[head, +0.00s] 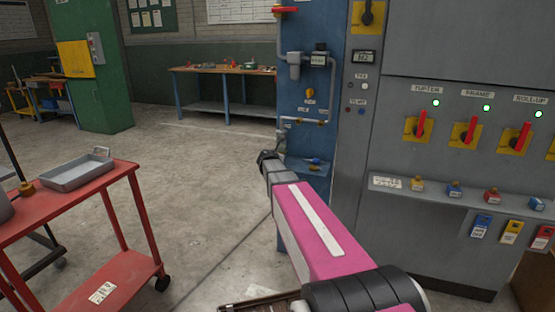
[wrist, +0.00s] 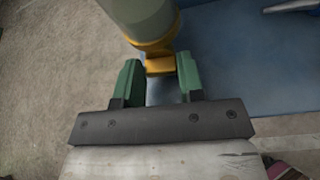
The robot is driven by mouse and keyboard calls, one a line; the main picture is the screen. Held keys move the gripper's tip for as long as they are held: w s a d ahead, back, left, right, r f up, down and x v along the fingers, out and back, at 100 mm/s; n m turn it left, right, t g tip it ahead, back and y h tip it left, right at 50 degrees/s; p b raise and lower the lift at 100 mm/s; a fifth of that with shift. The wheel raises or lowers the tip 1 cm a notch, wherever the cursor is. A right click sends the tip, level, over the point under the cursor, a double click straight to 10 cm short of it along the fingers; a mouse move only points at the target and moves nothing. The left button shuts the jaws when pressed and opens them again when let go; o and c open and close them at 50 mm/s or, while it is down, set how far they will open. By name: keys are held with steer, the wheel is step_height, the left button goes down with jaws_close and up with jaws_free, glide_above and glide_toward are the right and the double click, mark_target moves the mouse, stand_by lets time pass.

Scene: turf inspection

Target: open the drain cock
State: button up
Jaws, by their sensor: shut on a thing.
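In the wrist view, the drain cock shows as a yellow brass piece (wrist: 159,63) under the end of a grey-green cylinder (wrist: 146,18). My gripper (wrist: 159,76) has its two green fingers on either side of the yellow piece and is shut on it. In the head view, my gripper (head: 267,158) is at the left edge of the blue panel (head: 308,95), low down beside a grey pipe end. The yellow piece cannot be made out there.
A grey cabinet (head: 450,250) with red switches stands to the right of the panel. A blue-handled valve (head: 315,160) is close right of my gripper. A red cart (head: 120,180) with a metal tray (head: 78,172) stands left. Floor between is clear.

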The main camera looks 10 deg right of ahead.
steer(key=shift+d+m+y, duration=0.1)
steer(key=shift+m+y, duration=0.2)
steer(key=shift+m, duration=0.2)
steer(key=o, duration=0.9)
steer(key=shift+s, duration=0.1)
steer(key=v, duration=1)
steer(key=shift+s, duration=0.4)
